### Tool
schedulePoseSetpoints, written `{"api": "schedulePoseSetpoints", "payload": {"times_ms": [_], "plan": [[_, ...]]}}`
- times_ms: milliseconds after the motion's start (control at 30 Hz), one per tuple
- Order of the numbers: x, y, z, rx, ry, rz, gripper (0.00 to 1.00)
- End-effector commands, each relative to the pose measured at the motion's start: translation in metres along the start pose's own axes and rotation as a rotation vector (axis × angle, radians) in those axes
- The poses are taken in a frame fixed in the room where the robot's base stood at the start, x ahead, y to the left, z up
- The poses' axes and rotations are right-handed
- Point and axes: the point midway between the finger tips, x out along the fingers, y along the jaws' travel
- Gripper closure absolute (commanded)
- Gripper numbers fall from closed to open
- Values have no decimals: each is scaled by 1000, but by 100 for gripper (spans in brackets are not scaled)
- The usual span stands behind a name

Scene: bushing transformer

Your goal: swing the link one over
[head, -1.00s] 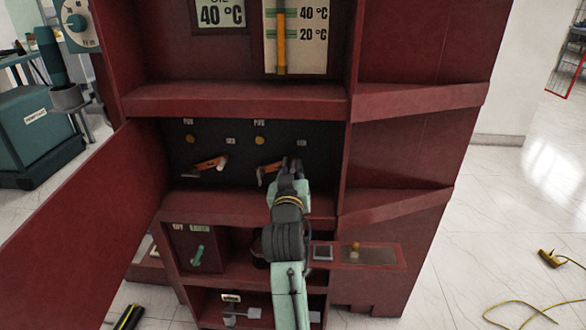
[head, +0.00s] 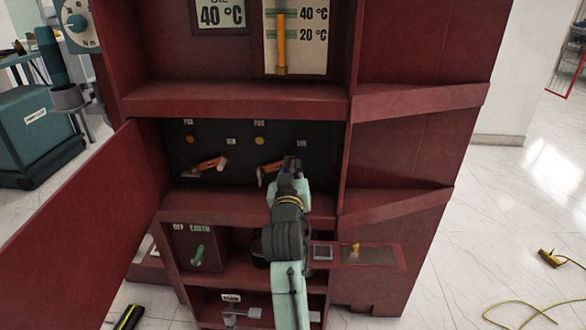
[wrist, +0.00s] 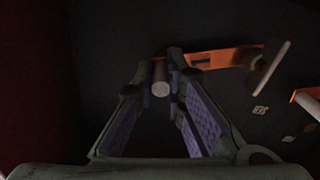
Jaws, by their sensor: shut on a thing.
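Two orange links sit on the dark back panel of the open middle compartment in the head view. The left link (head: 209,163) has a pale handle at its right end. The right link (head: 269,170) is partly hidden by my gripper (head: 290,163). In the wrist view, my gripper (wrist: 160,80) is shut on a round grey peg (wrist: 160,88) at one end of the right link's orange bar (wrist: 222,57). That bar has a pale handle (wrist: 270,67) at its other end. The left link (wrist: 311,100) shows at the wrist view's edge.
A red door (head: 85,215) stands open on the left. A shelf edge (head: 235,101) runs above the compartment and another (head: 225,205) below it. The lower bay holds a green handle (head: 198,256). A side wall stands close to my gripper.

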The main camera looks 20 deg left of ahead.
Motion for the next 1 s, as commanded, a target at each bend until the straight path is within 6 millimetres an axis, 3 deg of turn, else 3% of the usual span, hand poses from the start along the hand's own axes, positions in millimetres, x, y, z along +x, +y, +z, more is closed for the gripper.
{"api": "schedulePoseSetpoints", "payload": {"times_ms": [367,1000], "plan": [[1,-5,-23,-208,0,-3,100],[1,-38,-64,-812,-1,-3,100]]}}
